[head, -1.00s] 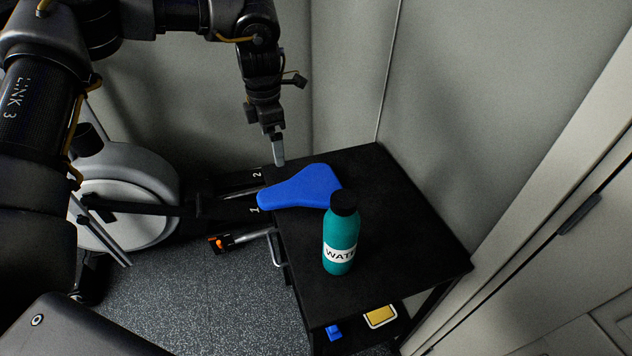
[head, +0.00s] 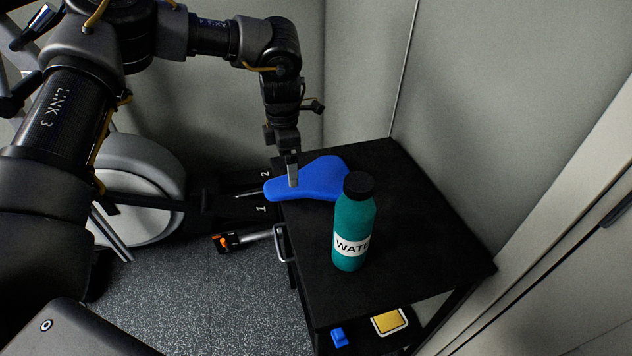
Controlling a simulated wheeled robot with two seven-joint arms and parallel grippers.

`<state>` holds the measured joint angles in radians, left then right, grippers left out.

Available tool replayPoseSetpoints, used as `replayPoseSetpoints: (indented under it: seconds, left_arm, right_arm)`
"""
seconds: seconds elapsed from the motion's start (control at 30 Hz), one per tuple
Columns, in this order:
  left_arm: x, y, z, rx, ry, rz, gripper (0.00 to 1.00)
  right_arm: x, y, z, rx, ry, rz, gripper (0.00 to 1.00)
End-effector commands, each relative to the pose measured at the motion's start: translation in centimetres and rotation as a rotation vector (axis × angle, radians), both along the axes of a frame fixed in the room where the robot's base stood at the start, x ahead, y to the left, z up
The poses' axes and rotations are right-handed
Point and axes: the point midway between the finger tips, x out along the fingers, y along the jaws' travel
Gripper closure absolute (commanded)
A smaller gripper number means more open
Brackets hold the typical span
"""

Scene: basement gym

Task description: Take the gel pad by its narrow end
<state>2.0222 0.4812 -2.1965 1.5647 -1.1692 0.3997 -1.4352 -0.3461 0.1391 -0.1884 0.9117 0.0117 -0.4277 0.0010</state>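The blue gel pad (head: 322,178) lies flat on the black table (head: 415,220). Its narrow end points left, at the table's left edge, and its wide end is at the back right. My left gripper (head: 293,182) points down over the narrow part of the pad, its fingertips at or just above the blue surface; I cannot tell whether they touch. The fingers show nearly edge-on as one narrow grey shape, so their opening is hidden. My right gripper is not in view.
A teal water bottle (head: 353,225) with a black cap stands upright on the table, just in front of the pad's wide end. A lower shelf holds a yellow item (head: 390,321) and a small blue item (head: 339,337). Walls close in behind. An exercise machine (head: 140,185) stands left.

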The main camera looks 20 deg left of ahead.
Motion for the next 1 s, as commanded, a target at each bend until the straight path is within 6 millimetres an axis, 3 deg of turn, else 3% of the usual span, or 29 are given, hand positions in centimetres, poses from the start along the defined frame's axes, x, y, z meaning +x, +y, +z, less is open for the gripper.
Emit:
replayPoseSetpoints:
  seconds: [0.1,0.37,0.7,1.0]
  left_arm:
    - [-0.1,0.0,-1.3,0.000,0.001,0.000,0.00]
    - [-0.1,0.1,-2.2,0.001,0.001,0.001,0.00]
    - [-0.1,-0.1,-6.5,0.001,0.001,0.002,0.00]
    - [-0.1,-0.1,-6.9,-0.001,-0.001,0.002,0.01]
  right_arm:
    - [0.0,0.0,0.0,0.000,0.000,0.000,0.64]
    - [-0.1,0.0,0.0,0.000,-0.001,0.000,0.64]
    - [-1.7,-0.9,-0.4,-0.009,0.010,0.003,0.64]
    - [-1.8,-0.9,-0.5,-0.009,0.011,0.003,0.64]
